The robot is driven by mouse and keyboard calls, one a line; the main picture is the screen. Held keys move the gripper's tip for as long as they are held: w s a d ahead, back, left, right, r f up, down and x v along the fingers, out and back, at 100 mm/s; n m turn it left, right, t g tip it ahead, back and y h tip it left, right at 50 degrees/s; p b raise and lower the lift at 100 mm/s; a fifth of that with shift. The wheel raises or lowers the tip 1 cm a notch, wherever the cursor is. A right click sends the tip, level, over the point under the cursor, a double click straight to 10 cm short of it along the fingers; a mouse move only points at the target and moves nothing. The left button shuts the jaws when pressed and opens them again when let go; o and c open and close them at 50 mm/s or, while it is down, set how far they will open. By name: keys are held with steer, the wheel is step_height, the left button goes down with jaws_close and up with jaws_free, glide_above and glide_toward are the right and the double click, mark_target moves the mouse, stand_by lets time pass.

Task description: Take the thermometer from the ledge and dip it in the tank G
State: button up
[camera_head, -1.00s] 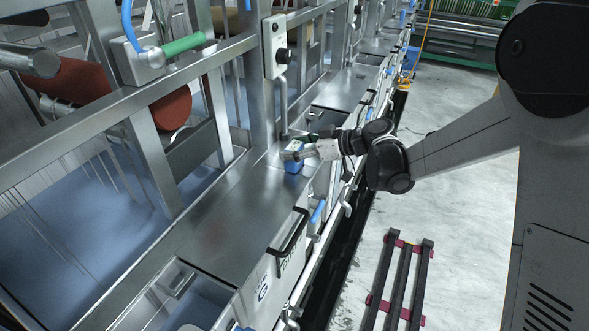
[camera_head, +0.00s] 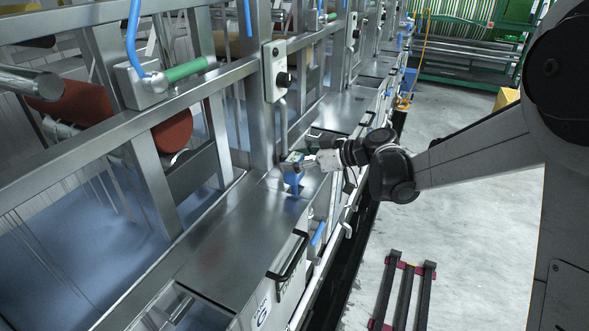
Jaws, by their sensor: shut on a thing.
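The thermometer (camera_head: 292,176) is a small blue device with a pale display face on top. My gripper (camera_head: 302,161) is shut on it from the right and holds it slightly above the metal ledge (camera_head: 235,225). A blue patch like its reflection shows on the ledge below. Tank G (camera_head: 262,312) has a white front panel marked with the letter G at the bottom of the picture. Its opening (camera_head: 180,312) shows partly at the lower left edge; most of it is cut off.
A black handle (camera_head: 289,257) stands out from the tank front. A steel upright with a control box (camera_head: 278,72) rises behind the ledge. A low rack (camera_head: 404,290) lies on the floor at the right. Red rollers (camera_head: 82,98) sit inside the machine at the left.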

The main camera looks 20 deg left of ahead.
step_height(320, 180, up, 25)
steer(key=shift+f, duration=0.15)
stand_by(0.3)
